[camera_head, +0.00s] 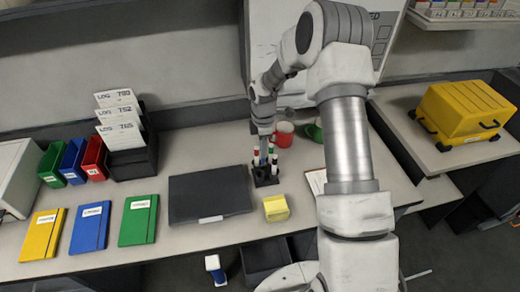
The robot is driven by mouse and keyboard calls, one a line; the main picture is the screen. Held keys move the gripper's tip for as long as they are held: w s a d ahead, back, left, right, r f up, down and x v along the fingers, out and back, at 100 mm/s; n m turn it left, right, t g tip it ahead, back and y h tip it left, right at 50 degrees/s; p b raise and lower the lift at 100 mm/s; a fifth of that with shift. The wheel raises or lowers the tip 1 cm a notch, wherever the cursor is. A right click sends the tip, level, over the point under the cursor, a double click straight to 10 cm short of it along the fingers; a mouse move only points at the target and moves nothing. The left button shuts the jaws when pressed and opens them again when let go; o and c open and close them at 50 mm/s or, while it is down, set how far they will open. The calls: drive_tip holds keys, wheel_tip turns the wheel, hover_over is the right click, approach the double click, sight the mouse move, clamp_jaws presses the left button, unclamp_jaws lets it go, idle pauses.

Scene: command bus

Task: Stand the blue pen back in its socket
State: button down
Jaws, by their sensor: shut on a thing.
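A small black pen holder (265,181) stands on the desk below my gripper. A few white pens stand in or just above it; one shows a red end (274,159) and one a green end. My gripper (265,146) reaches down from the far side over the holder and is shut on a slim pen, which I take to be the blue pen (256,157). Its colour is hard to make out at this size. The pen is roughly upright over or in the holder's left part. Whether its lower end is inside a socket cannot be told.
A red mug (284,134) and a green one (314,132) stand close behind on the right. A clipboard (316,181) lies to the right, partly behind my arm.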

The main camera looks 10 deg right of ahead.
drive_tip(key=shift+w+a+f+b, duration=0.15)
drive_tip(key=shift+f+b, duration=0.15)
drive_tip(key=shift+f, duration=0.3)
drive_tip(key=shift+w+a+f+b, duration=0.15)
drive_tip(key=shift+f+b, duration=0.1)
drive_tip(key=shift+f, duration=0.4)
drive_tip(key=shift+a+f+b, duration=0.15)
drive_tip(key=shift+f+b, duration=0.15)
drive_tip(key=shift+f, duration=0.3)
drive_tip(key=shift+f+b, duration=0.45)
drive_tip(key=shift+b, duration=0.2)
idle(0.3)
drive_tip(key=shift+f+b, duration=0.65)
drive_tip(key=shift+f, duration=0.2)
drive_tip(key=shift+f, duration=0.15)
drive_tip(key=shift+f+b, duration=0.7)
drive_tip(key=shift+f, duration=0.05)
drive_tip(key=shift+f, duration=0.15)
drive_tip(key=shift+f+b, duration=0.65)
